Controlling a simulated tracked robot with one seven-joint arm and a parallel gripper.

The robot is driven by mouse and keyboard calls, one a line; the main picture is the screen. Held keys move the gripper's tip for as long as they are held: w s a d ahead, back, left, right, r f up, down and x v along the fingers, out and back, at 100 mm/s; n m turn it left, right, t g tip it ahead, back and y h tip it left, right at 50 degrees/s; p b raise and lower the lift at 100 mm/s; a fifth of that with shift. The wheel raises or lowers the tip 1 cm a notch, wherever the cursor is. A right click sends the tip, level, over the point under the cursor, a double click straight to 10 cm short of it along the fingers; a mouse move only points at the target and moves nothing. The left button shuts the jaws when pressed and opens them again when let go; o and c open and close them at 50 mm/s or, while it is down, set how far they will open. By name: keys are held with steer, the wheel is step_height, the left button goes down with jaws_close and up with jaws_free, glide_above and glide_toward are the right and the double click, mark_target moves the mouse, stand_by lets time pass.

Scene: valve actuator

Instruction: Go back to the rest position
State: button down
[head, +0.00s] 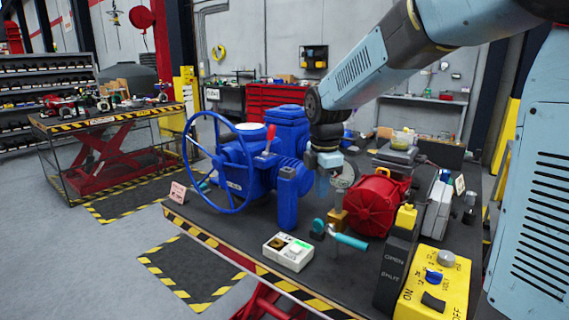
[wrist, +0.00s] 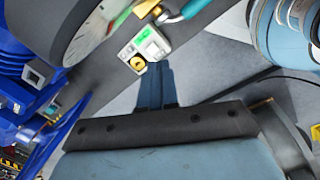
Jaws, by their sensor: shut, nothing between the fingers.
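My gripper (head: 322,181) hangs down over the black worktable (head: 225,207), just right of the blue valve actuator (head: 287,130). The part of the table behind my gripper is partly hidden.
A yellow control box (head: 437,283) is at the front right. A red lift table (head: 110,150) stands far left, with open floor between.

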steer(key=s+d+r+m+t, duration=0.2)
steer(key=s+d+m, duration=0.4)
steer(key=s+m, duration=0.5)
steer(key=s+d+r+m+t, duration=0.2)
steer(key=s+d+m, duration=0.5)
steer(key=s+m, duration=0.4)
steer(key=shift+d+r, duration=0.25)
steer(key=shift+r, duration=0.5)
